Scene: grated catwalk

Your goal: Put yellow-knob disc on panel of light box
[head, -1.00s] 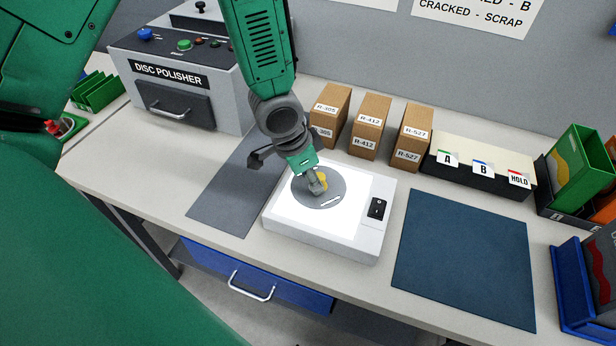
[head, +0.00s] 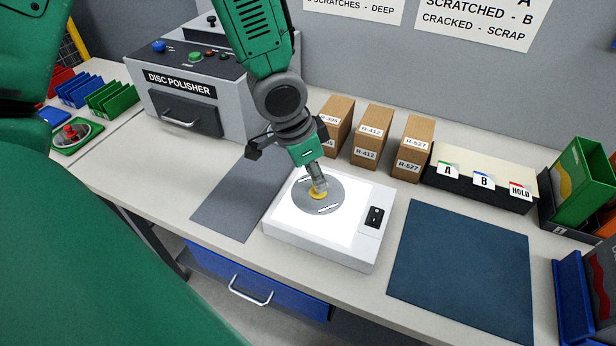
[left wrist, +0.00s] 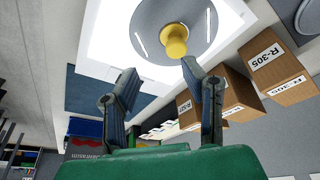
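The grey disc with the yellow knob (head: 317,207) lies flat on the lit white panel of the light box (head: 366,248), toward its back left. Its yellow knob also shows in the left wrist view (left wrist: 174,42). My left gripper (head: 319,186) is just above the knob and partly covers it in the head view. In the left wrist view its two fingers (left wrist: 160,74) are spread with nothing between them, and the knob is beyond the tips. My right gripper is not in view.
A grey mat (head: 226,205) lies left of the light box and a dark blue mat (head: 462,262) right of it. Brown boxes (head: 372,136) stand behind, with a black card tray (head: 475,186) beside them. The disc polisher (head: 187,85) stands at the back left.

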